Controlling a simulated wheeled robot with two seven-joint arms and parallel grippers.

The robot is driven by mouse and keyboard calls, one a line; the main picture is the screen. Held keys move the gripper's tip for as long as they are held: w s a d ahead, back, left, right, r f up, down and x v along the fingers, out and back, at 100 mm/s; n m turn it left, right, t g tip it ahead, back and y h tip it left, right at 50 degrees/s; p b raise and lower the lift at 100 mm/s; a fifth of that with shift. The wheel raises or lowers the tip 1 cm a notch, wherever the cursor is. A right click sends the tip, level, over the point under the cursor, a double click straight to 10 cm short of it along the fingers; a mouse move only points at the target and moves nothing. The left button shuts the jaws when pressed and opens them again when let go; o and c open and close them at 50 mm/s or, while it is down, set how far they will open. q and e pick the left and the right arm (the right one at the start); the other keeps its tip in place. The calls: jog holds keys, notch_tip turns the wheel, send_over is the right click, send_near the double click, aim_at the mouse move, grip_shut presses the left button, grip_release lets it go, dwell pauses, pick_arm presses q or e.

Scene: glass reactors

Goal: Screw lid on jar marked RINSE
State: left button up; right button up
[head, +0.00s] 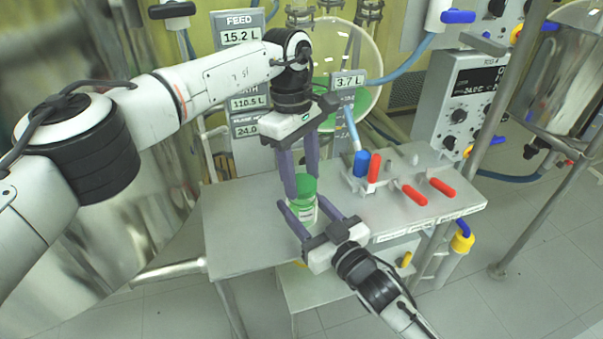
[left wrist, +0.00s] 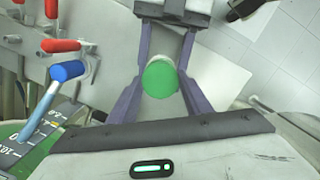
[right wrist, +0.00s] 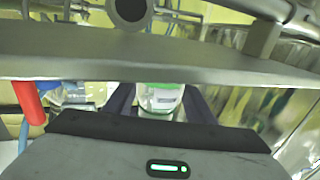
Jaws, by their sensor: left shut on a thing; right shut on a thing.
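A green lid (head: 304,185) sits at the mouth of a small clear jar with a pale label (head: 303,212); the label's word is too small to read. My left gripper (head: 300,184) comes down from above and is shut on the lid. The left wrist view shows the round lid (left wrist: 160,78) between its purple fingers. My right gripper (head: 302,212) reaches in from the front and is shut around the jar's body. The right wrist view shows the jar (right wrist: 160,99) between its fingers. I cannot tell how tightly the lid is seated.
The jar is over a grey metal bench (head: 240,235). Red-handled valves (head: 414,194) and a blue-capped fitting (head: 361,164) stand to its right. A round glass reactor (head: 345,60) and display panels (head: 240,36) are behind. The bench's left part is clear.

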pick_arm(q)
jog(key=shift+f, duration=0.55)
jog(key=m, duration=0.5)
jog(key=shift+d+y, duration=0.1)
jog(key=shift+y, duration=0.2)
jog(key=m, duration=0.4)
jog(key=shift+m+g+y, duration=0.3)
jog(key=shift+m, duration=0.1)
jog(key=o, duration=1)
jog(key=shift+s+r, duration=0.1)
jog(key=shift+r, duration=2.2)
jog(key=shift+d, duration=0.1)
jog(key=shift+c, duration=0.4)
